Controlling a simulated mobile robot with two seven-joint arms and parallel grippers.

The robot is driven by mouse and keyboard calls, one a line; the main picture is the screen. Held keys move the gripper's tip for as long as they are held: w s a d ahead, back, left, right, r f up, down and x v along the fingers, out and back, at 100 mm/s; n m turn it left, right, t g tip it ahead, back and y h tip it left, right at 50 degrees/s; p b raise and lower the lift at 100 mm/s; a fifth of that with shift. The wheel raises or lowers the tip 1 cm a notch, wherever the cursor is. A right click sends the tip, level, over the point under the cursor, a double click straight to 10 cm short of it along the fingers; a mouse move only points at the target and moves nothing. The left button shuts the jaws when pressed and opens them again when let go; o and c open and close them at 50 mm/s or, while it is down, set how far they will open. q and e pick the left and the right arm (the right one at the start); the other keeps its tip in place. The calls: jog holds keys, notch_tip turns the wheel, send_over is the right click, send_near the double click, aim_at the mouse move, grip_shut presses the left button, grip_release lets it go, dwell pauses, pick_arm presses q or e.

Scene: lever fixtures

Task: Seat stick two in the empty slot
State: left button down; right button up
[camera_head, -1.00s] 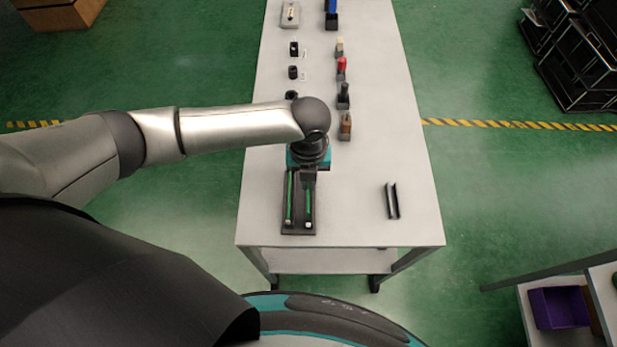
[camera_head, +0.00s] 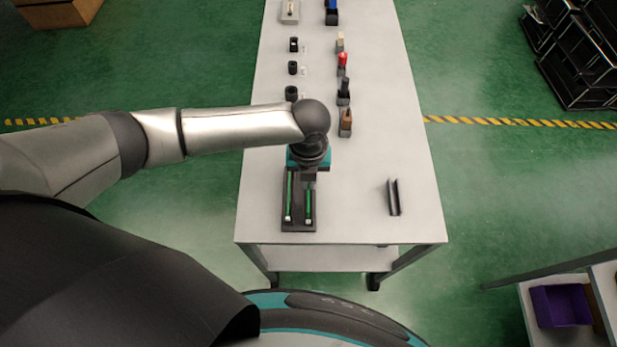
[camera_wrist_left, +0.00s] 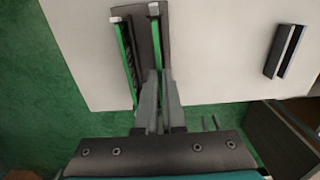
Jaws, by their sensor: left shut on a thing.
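A dark two-slot rack (camera_head: 299,226) lies at the near end of the table, below my left arm in the head view. A green stick with a pale end (camera_head: 288,197) lies along its left side. A second green stick with a pale end (camera_head: 309,205) is along the right side. My left gripper (camera_wrist_left: 157,82) is shut on this right-hand stick, which also shows in the left wrist view (camera_wrist_left: 154,35). The stick is lined up with the right slot; I cannot tell whether it rests fully down in it. My right gripper is not in view.
A dark channel-shaped piece (camera_head: 393,197) lies apart at the right of the table (camera_head: 350,220). Several small fixtures, including a red-topped one (camera_head: 342,61), stand in two columns farther back. The table between the rack and the channel piece is clear.

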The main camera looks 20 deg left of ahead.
pick_arm(q)
jog(key=shift+f+b, duration=0.6)
jog(key=shift+f, duration=0.5)
jog(key=c, duration=0.9)
grip_release()
jog(key=shift+c, duration=0.2)
notch_tip(320, 180, up, 15)
jog(key=p, duration=0.2)
jog(key=shift+r, duration=0.15)
